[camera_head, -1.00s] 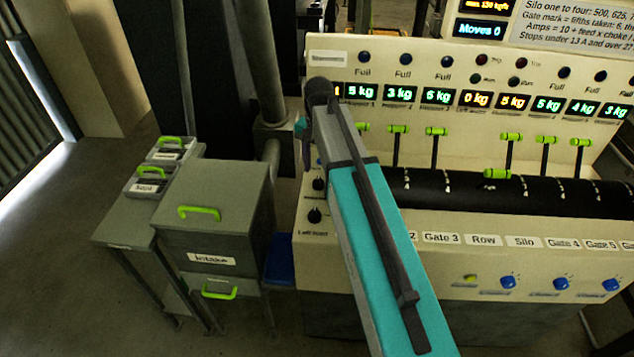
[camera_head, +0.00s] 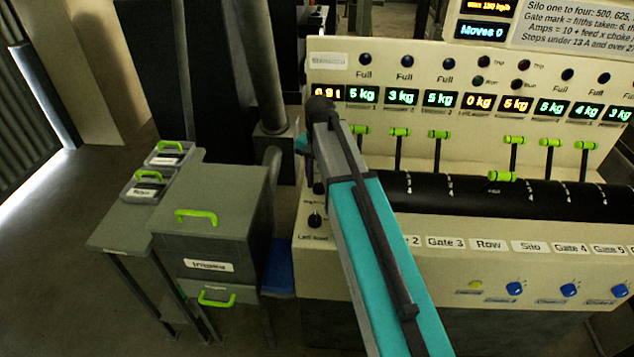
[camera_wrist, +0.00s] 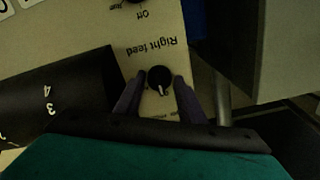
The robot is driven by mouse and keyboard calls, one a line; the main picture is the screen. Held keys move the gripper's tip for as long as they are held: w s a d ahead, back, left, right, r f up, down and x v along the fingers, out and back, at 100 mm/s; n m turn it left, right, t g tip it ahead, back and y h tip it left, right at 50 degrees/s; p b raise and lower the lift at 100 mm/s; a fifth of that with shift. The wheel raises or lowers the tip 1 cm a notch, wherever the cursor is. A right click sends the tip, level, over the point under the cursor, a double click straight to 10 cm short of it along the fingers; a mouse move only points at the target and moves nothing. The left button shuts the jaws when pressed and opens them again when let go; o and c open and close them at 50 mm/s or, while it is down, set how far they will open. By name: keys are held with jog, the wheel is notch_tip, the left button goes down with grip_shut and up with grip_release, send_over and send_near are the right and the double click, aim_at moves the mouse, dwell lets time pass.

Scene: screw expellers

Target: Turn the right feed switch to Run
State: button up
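The right feed switch (camera_wrist: 159,78) is a round black knob with a pale pointer mark. The mark points down in the wrist view, and the "Right feed" label above the knob appears upside down. My gripper (camera_wrist: 157,88) is open, with one dark finger on each side of the knob. I cannot tell whether either finger touches it. In the head view the switch is mostly hidden beside my teal arm, and my gripper (camera_head: 306,160) shows only in part at the panel's left end. The left feed knob (camera_head: 315,220) shows below; part of it is at the wrist view's top edge (camera_wrist: 135,2).
The cream panel (camera_head: 430,75) carries lit displays, lamps and green-handled levers above a black roller (camera_head: 455,192). Several blue knobs (camera_head: 515,288) line its lower front. A grey cabinet (camera_head: 210,230) stands left of the panel. A grey block (camera_wrist: 250,45) is right of the switch in the wrist view.

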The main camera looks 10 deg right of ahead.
jog(key=c, duration=0.6)
jog(key=shift+a, duration=0.1)
jog(key=shift+c, duration=0.2)
jog(key=shift+m, duration=1.1)
jog(key=m+p, duration=0.1)
jog(key=m, duration=0.3)
jog(key=shift+w+r, duration=0.1)
jog(key=m, duration=0.5)
jog(key=shift+m+p, duration=0.3)
jog(key=shift+m, duration=0.1)
